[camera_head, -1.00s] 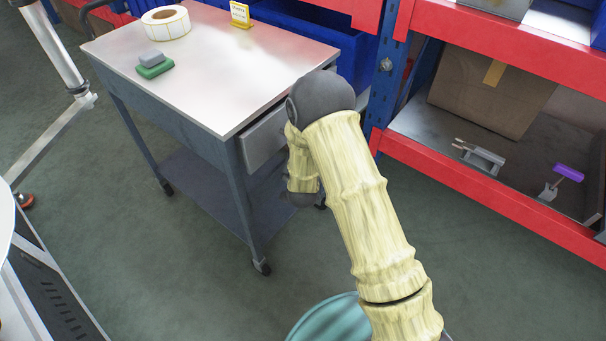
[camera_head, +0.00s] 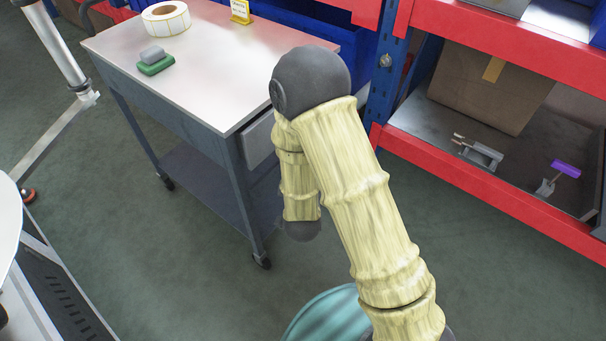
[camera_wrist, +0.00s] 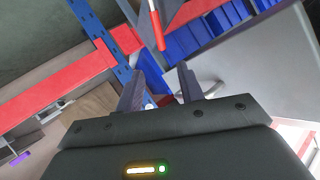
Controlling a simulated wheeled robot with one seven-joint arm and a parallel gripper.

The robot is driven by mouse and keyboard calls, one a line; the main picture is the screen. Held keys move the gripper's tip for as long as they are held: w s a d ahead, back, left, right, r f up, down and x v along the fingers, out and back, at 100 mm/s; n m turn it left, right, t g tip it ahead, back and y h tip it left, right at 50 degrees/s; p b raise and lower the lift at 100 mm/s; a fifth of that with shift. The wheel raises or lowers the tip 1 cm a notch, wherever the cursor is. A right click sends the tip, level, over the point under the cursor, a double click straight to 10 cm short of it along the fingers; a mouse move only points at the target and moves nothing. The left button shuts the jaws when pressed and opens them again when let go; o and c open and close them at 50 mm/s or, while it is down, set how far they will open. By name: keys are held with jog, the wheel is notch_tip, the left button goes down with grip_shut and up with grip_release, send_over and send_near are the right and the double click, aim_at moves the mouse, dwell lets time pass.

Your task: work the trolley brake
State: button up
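The trolley (camera_head: 235,60) is a grey table with a pale top, a lower shelf and dark castors; one castor (camera_head: 262,262) shows at its front leg. I cannot make out the brake on it in the head view. My gripper is hidden behind my arm there. In the wrist view my gripper (camera_wrist: 160,82) is open, with two dark fingers apart and nothing between them. A red rod (camera_wrist: 157,28) shows beyond the fingertips; I cannot tell what it belongs to. A large grey panel (camera_wrist: 265,65) lies to the right of the fingers.
A label roll (camera_head: 166,18), a green-and-grey block (camera_head: 155,62) and a yellow sign (camera_head: 240,12) stand on the trolley. A red-and-blue rack (camera_head: 490,195) with a cardboard box (camera_head: 485,90) stands close at the right. Green floor (camera_head: 180,275) is open in front of the trolley.

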jog(key=shift+c, duration=0.5)
jog(key=shift+w+d+r, duration=0.1)
jog(key=shift+d, duration=0.05)
jog(key=c, duration=0.7)
jog(key=shift+w+d+r+g, duration=0.1)
jog(key=shift+d+r+g, duration=0.1)
jog(key=shift+d+g, duration=0.1)
grip_shut()
jog(key=s+d+r+n+g, duration=0.2)
jog(key=s+d+r+g, duration=0.3)
jog(key=s+d, duration=0.2)
jog(key=s+d+r+n+g, duration=0.2)
jog(key=s+d+r+g, duration=0.2)
jog(key=s+d, duration=0.3)
jog(key=shift+s+d+r+n+g, duration=0.35)
jog(key=shift+d+r, duration=0.2)
jog(key=shift+d, duration=0.55)
